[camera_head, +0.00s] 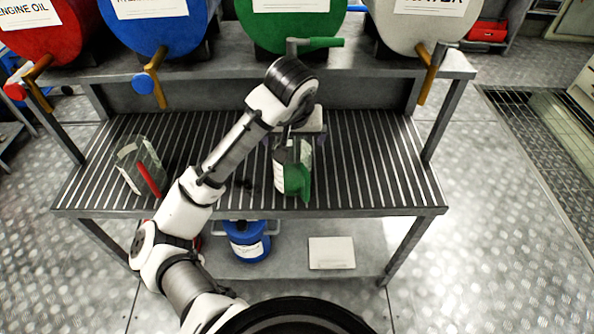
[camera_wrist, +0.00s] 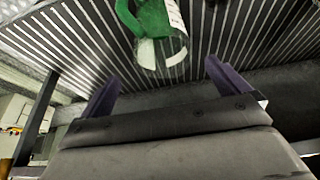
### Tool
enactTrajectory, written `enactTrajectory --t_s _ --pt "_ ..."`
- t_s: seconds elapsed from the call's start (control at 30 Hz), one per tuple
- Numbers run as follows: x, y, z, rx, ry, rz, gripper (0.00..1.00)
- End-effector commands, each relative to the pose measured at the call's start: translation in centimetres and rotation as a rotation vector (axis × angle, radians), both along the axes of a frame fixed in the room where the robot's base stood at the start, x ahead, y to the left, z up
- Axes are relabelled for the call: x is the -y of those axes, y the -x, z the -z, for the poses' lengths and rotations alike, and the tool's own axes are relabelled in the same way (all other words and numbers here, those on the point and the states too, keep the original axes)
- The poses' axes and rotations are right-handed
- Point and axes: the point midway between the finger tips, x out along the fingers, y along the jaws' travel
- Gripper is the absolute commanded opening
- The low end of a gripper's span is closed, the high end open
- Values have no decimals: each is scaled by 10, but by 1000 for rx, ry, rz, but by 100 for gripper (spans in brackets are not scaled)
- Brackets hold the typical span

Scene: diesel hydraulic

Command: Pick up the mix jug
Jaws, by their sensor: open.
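A clear jug with a green handle and spout and a white label (camera_head: 292,170) stands on the slatted bench top. I cannot read its label, so I cannot tell if it is the mix jug. My gripper (camera_head: 303,140) is over the jug's back side and partly hides it. In the wrist view the same jug (camera_wrist: 162,50) is ahead of and between my two open fingers (camera_wrist: 160,82), and nothing is held between them. A second clear jug with a red handle (camera_head: 140,167) stands at the left of the bench top.
Red (camera_head: 40,28), blue (camera_head: 155,22), green (camera_head: 290,25) and pale (camera_head: 418,28) drums with taps line the back. A blue container (camera_head: 247,240) and a pale flat box (camera_head: 331,253) lie on the lower shelf. The bench top (camera_head: 385,170) is clear at right.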

Motion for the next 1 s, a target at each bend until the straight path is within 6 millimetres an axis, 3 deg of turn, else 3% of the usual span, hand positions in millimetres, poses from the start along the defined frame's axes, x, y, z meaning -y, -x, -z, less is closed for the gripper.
enactTrajectory --t_s 0.2,1.0 --pt "1 -14 38 -1 6 1 100" --pt "-2 -37 102 3 1 2 100"
